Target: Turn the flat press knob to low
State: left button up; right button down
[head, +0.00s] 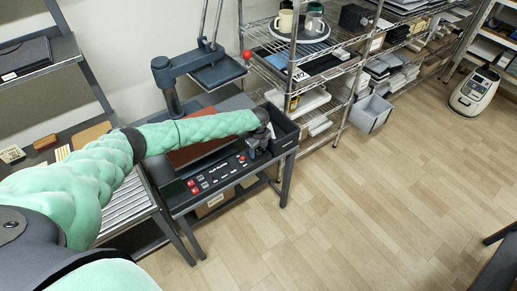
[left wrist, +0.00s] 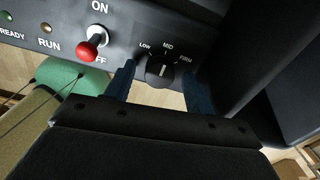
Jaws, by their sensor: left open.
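The flat press (head: 212,183) stands on a small dark table in the head view, with its control panel facing me. Its black knob (left wrist: 160,73) shows in the left wrist view below the marks LOW, MID and FIRM; its white pointer line points roughly at MID. My left gripper (head: 258,147) is at the right end of the panel and hides the knob in the head view. In the left wrist view its two dark blue fingers (left wrist: 158,78) are open, one on each side of the knob, with gaps between them and it. My right gripper is not in view.
A red-tipped ON/OFF switch (left wrist: 91,46) sits left of the knob. A black bin (head: 283,127) stands close beside the panel's right end. A wire shelf (head: 300,75) with mugs stands behind to the right. The floor (head: 370,210) at the right is clear.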

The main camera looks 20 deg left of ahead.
pick_arm(q)
jog(key=shift+f, duration=0.2)
jog(key=c, duration=1)
